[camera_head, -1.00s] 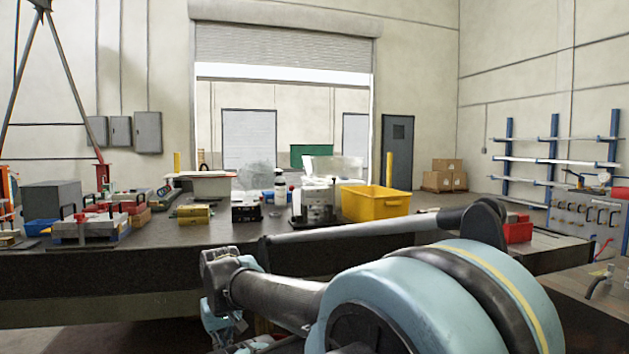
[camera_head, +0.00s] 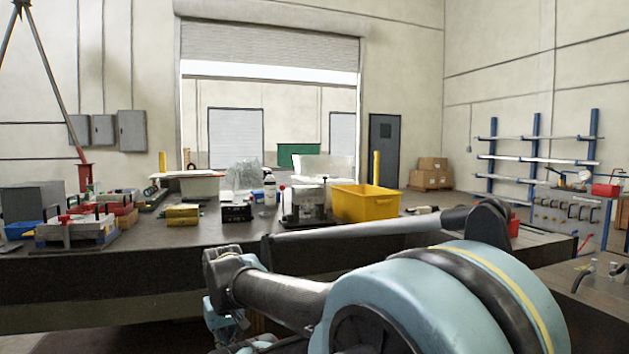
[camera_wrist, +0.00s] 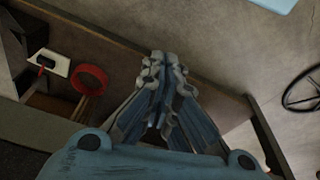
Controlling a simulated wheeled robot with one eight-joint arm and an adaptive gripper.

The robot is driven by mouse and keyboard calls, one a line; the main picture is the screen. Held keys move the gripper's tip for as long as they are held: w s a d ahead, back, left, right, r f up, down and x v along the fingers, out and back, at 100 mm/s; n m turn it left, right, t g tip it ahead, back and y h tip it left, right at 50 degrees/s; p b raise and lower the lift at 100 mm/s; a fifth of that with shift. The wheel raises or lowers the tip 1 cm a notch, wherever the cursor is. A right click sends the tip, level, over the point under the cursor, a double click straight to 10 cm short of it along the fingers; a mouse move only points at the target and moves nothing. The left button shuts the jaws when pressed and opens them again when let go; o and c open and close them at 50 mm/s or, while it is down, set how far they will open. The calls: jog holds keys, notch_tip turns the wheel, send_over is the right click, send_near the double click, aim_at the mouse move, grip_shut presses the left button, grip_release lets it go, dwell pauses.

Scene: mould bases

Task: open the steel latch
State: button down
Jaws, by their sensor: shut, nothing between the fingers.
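I cannot single out the steel latch in either view. Another grey mould base (camera_head: 75,232) with black handles sits on the bench at the left. On the right-hand bench are small grey metal fittings (camera_head: 590,271), too small to tell apart. My gripper (camera_wrist: 163,62) is shut and empty in the wrist view, its fingertips together, over a wooden shelf edge. In the head view my arm hangs low in front of the bench and mostly hides the gripper.
The yellow bin (camera_head: 366,203), a gold-coloured block (camera_head: 183,215) and a black box (camera_head: 236,212) stand on the long bench (camera_head: 190,238). A red ring (camera_wrist: 91,79) lies near an open compartment in the wrist view. A handwheel (camera_wrist: 303,91) is at right.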

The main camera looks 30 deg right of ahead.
jog(key=w+d+r+n+t+h, duration=0.3)
jog(key=w+d+r+h, duration=1.2)
jog(key=w+d+r, duration=2.3)
jog(key=shift+w+d+t, duration=0.25)
jog(key=shift+w+t, duration=0.35)
jog(key=shift+w, duration=0.1)
jog(key=shift+r, duration=0.1)
jog(key=x, duration=1)
jog(key=shift+d, duration=0.1)
jog(key=d, duration=0.1)
jog(key=s+d, duration=0.1)
jog(key=shift+s+d+f, duration=0.1)
jog(key=shift+d+f, duration=0.15)
jog(key=shift+d, duration=0.1)
jog(key=shift+s+d, duration=0.15)
jog(key=shift+d, duration=0.2)
